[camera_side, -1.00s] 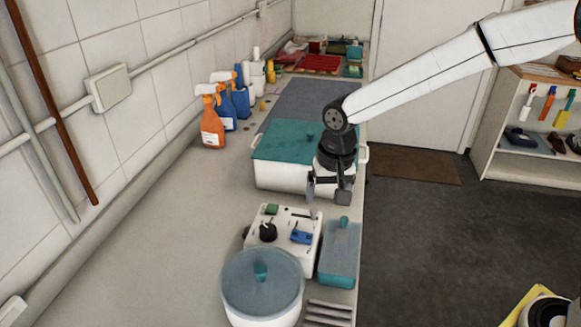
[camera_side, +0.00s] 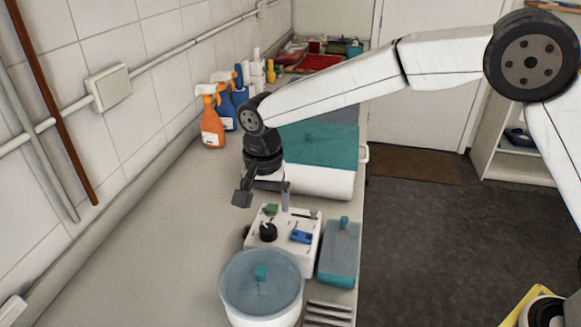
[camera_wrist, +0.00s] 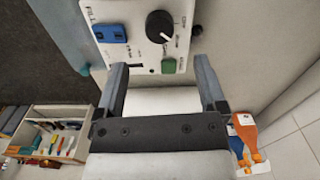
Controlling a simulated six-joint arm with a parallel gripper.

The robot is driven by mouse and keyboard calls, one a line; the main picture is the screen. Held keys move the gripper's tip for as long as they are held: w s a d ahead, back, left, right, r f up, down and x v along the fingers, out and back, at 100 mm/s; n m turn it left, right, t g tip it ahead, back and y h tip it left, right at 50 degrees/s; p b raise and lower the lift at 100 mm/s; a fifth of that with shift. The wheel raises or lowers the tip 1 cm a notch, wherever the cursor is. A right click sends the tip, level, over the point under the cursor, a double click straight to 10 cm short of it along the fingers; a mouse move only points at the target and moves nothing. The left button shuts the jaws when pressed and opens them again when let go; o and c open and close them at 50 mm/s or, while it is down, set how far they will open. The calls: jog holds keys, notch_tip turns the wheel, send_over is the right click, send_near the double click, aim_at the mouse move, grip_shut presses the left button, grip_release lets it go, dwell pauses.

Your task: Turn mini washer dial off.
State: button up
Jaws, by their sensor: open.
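The mini washer's white control panel (camera_side: 285,255) stands on the counter behind its round tub with a blue-grey lid (camera_side: 262,280). The black dial (camera_side: 267,232) is on the panel's left part in the side view. In the wrist view the dial (camera_wrist: 160,26) shows at the top, with a white pointer mark on it. My gripper (camera_side: 264,201) is open and empty, above and behind the panel's far edge. In the wrist view its two fingers (camera_wrist: 160,78) are spread wide, with the dial beyond them and not touched.
A green switch (camera_wrist: 169,66) and a blue switch (camera_wrist: 110,33) sit close to the dial. A teal-lidded white tub (camera_side: 320,145) stands behind the washer, and a teal container (camera_side: 340,252) on its right. Spray bottles (camera_side: 211,122) line the wall. The counter at left is clear.

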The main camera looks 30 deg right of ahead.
aim_at(268, 229)
jog(key=shift+f, duration=3.6)
grip_shut()
jog(key=shift+n, duration=0.4)
jog(key=n, duration=0.3)
jog(key=shift+n, duration=2.1)
